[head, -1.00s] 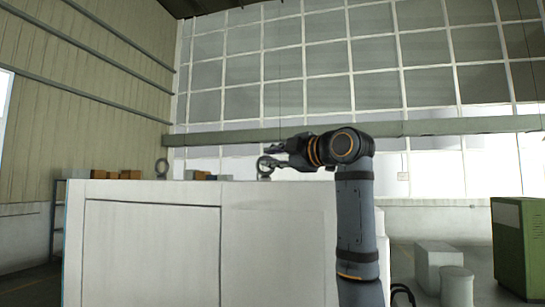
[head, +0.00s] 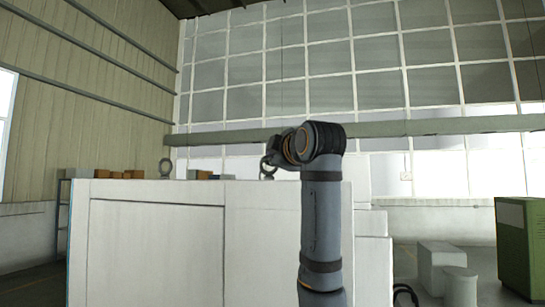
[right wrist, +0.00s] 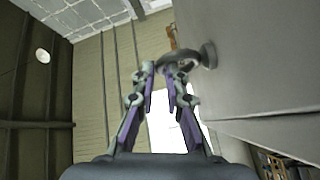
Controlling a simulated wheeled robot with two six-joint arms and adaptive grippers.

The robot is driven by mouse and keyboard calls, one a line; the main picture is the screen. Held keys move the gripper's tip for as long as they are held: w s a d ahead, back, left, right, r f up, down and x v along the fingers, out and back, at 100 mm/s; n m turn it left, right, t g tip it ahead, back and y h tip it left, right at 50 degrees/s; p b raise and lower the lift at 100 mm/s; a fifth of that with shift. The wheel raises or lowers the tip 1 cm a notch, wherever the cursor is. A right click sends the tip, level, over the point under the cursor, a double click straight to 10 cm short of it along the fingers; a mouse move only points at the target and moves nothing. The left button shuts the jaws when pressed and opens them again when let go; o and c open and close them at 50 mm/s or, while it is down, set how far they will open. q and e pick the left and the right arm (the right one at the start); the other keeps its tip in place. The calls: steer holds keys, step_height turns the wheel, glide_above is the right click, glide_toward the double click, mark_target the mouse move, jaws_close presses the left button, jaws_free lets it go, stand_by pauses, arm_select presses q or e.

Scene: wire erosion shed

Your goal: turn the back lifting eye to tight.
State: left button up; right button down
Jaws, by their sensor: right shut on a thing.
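Two lifting eyes stand on the top edge of the white machine housing (head: 150,240). One grey lifting eye (head: 165,168) is upright at the left with nothing touching it. The other lifting eye (head: 266,170) is further right, partly hidden by my right gripper (head: 272,157). In the right wrist view this eye's ring (right wrist: 188,57) lies at the fingertips of my right gripper (right wrist: 162,70), with its round base beside the housing surface. The right gripper is shut on the ring. I cannot tell whether the eye's collar is seated. My left gripper is not in view.
Brown boxes (head: 120,174) sit on a shelf behind the housing at the left. A green cabinet (head: 519,245), a pale block (head: 437,262) and a pale cylinder (head: 459,286) stand on the floor at the right.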

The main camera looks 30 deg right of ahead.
steer(key=shift+s+d+r, duration=0.1)
steer(key=shift+r, duration=0.15)
steer(key=c, duration=1.6)
jaws_free()
steer(key=shift+o, duration=0.9)
steer(key=shift+f, duration=0.1)
steer(key=shift+w+d+f, duration=0.15)
steer(key=shift+w, duration=0.05)
steer(key=v, duration=1.2)
